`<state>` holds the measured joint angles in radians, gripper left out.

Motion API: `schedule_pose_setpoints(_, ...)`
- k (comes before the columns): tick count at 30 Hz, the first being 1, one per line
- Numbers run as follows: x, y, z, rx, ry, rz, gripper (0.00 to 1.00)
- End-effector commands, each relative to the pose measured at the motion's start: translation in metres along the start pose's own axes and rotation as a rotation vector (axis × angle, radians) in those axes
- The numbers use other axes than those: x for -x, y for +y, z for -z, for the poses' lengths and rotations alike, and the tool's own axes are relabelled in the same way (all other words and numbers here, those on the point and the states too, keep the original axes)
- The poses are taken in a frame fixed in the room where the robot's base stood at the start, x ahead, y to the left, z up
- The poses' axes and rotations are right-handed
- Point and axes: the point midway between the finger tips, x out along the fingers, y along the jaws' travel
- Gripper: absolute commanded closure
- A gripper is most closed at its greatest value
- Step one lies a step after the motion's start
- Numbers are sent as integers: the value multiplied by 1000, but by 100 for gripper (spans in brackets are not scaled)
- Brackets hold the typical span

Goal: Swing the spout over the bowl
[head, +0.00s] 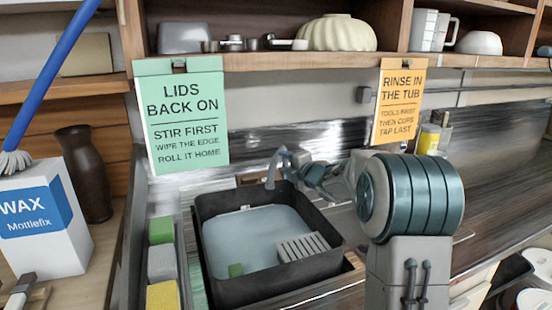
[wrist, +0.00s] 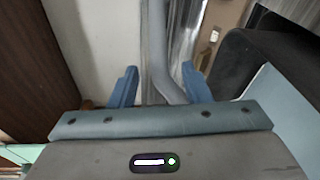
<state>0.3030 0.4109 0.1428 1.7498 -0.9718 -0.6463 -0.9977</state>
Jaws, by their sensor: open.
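The grey spout (head: 271,172) stands at the back of a dark tub in the head view, its lower end near the tub's back rim. In the wrist view the spout (wrist: 157,45) is a bent grey pipe running down between my open fingers. My gripper (head: 284,158) is at the spout in the head view; its two blue fingers (wrist: 159,88) stand one on each side of the pipe. I cannot tell whether either finger touches it. The dark sink bowl (head: 335,262) holds pale water; its dark wall (wrist: 237,62) shows right of the spout in the wrist view.
A green sign (head: 181,120) and an orange sign (head: 397,102) hang from the shelf. The counter at right is mostly clear.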

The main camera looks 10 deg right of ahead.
Motion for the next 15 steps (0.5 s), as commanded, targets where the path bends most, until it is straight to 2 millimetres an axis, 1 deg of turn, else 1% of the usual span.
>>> schedule_pose_setpoints(1, -11, 1, 1, -2, 3, -1, 57)
schedule_pose_setpoints(6, -40, 1, 1, -1, 1, 0, 57)
schedule_pose_setpoints(10, -54, 0, 0, -1, 0, 1, 57)
schedule_pose_setpoints(15, -64, 0, 0, -2, 0, 1, 57)
